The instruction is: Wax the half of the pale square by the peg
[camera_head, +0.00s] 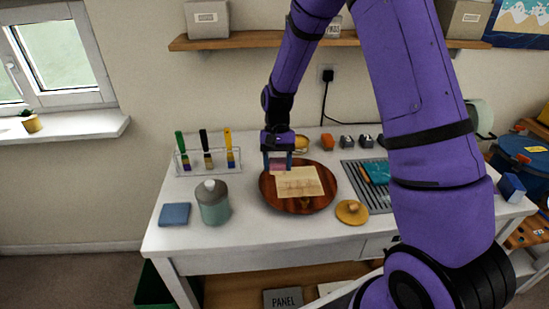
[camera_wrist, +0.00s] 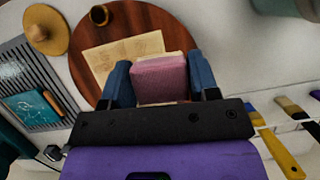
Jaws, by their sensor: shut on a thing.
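The pale square (camera_head: 306,183) lies on a round dark wooden board (camera_head: 325,204) on the white table, with faint markings on its face. The pale square also shows in the wrist view (camera_wrist: 105,58). My gripper (camera_head: 277,167) is shut on a pink block (camera_wrist: 160,76), held between its two blue fingers. The block is over the pale square's edge on the side nearer my wrist; I cannot tell whether it touches. A small dark, brass-coloured peg (camera_wrist: 99,15) stands on the board at the opposite side, beyond the square. It shows near the board's front in the head view (camera_head: 305,203).
A grey-green lidded jar (camera_head: 213,205) and a blue pad (camera_head: 174,214) are left of the board. A brush rack (camera_head: 207,164) stands behind them. A yellow knobbed lid (camera_head: 351,213) and a grey ribbed tray (camera_head: 378,204) are to the right.

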